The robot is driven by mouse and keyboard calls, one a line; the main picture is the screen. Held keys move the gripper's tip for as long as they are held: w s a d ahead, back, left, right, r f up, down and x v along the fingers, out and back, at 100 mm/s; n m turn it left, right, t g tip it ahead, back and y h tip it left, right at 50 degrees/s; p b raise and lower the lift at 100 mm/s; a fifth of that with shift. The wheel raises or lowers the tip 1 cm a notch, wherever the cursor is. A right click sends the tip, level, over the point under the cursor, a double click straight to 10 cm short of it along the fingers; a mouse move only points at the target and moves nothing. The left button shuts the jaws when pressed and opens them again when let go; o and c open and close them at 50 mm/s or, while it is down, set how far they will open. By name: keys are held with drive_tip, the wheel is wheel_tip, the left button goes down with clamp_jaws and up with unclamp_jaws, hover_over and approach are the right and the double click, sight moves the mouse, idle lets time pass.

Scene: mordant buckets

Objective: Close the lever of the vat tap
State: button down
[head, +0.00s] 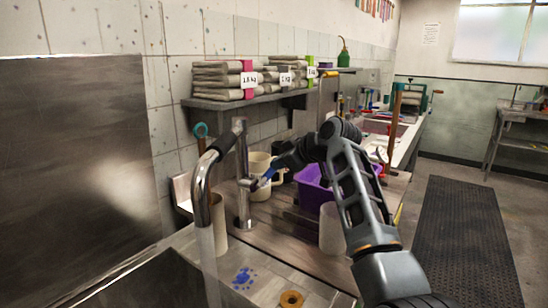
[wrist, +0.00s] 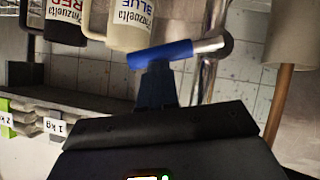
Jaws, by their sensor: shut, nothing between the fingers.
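The vat tap (head: 243,200) is a chrome column with a curved spout (head: 203,185) in the left middle of the head view. A pale stream (head: 208,265) like running water hangs from the spout's mouth. The tap's lever (wrist: 172,52) has a blue grip on a metal stem in the wrist view; in the head view it is small and partly hidden. My gripper (wrist: 155,72) is shut and empty. Its tips are at the blue grip, seeming to touch it; the exact contact is unclear. In the head view my gripper (head: 274,170) is just right of the tap column.
A purple basin (head: 313,190) and a white cylinder (head: 331,230) are to the right on the counter. A shelf (head: 220,103) with folded cloth stacks hangs behind.

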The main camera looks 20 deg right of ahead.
drive_tip(key=shift+w+d+f+m+g+y+b, duration=0.2)
drive_tip(key=shift+d+f+m+g+y+b, duration=0.1)
drive_tip(key=shift+f, duration=0.25)
drive_tip(key=shift+w+d+f+m+g+y+b, duration=0.2)
drive_tip(key=shift+f+m, duration=0.1)
drive_tip(key=shift+f, duration=0.2)
